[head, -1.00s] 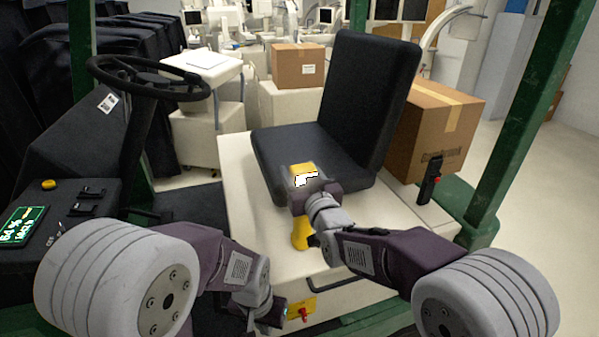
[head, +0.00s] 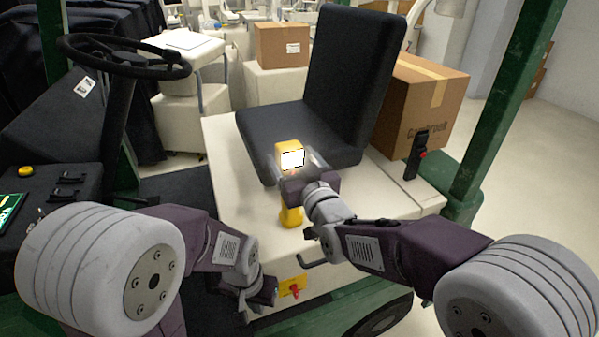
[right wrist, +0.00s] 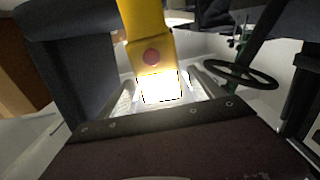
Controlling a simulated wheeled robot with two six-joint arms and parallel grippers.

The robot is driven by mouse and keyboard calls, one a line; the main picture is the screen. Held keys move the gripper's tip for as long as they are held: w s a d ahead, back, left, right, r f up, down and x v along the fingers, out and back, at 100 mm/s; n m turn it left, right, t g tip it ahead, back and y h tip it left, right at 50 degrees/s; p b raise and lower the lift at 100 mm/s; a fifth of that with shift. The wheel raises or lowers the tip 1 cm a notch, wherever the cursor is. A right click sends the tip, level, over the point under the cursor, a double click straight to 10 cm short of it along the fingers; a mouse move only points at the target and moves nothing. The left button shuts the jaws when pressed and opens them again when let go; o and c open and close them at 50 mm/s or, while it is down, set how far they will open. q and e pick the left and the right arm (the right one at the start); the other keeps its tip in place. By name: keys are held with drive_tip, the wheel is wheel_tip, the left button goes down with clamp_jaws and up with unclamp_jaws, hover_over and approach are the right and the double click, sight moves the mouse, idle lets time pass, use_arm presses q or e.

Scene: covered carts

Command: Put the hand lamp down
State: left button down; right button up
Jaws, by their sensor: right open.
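The hand lamp (head: 291,215) is yellow with a bright white lit face. It is upright at the front edge of the black seat, over the cream deck (head: 235,150). My right gripper (head: 301,165) is open, with its fingers on either side of the lamp's upper part. In the right wrist view the lamp (right wrist: 143,30) stands between the spread fingers, its lit face close to the palm and a round reddish button above. Whether the lamp's base touches the deck is hard to tell. My left gripper (head: 262,291) hangs low before the deck's front; its fingers are not clear.
The black seat (head: 345,90) stands right behind the lamp. A cardboard box (head: 425,105) and a black handset (head: 417,155) are to the right. A steering wheel (head: 120,55) is at the left. A yellow plate with a red switch (head: 293,287) is by my left gripper. Green posts flank the cart.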

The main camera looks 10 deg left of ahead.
drive_tip(key=v, duration=0.7)
drive_tip(key=shift+b, duration=0.4)
drive_tip(key=shift+s+d, duration=0.1)
drive_tip(key=shift+d, duration=0.05)
drive_tip(key=d+f+m+g+h, duration=0.1)
drive_tip(key=d+f, duration=0.2)
drive_tip(key=f, duration=0.1)
drive_tip(key=d+f+g+h, duration=0.1)
drive_tip(key=d+f+h, duration=0.1)
drive_tip(key=d+f, duration=0.2)
drive_tip(key=w+d+f+m+g+h, duration=0.1)
drive_tip(key=d+f+g+h, duration=0.1)
drive_tip(key=d+f, duration=0.2)
wheel_tip(320, 180, down, 2)
drive_tip(key=shift+w+d+f+m, duration=0.1)
drive_tip(key=shift+d+m, duration=0.05)
drive_tip(key=shift+m, duration=0.15)
drive_tip(key=s+d+f+m+g+h, duration=0.4)
drive_tip(key=s+d+f+g, duration=0.5)
drive_tip(key=s+d+f, duration=0.4)
drive_tip(key=s+d, duration=0.3)
drive_tip(key=s, duration=0.1)
drive_tip(key=shift+d+f+g+h, duration=0.4)
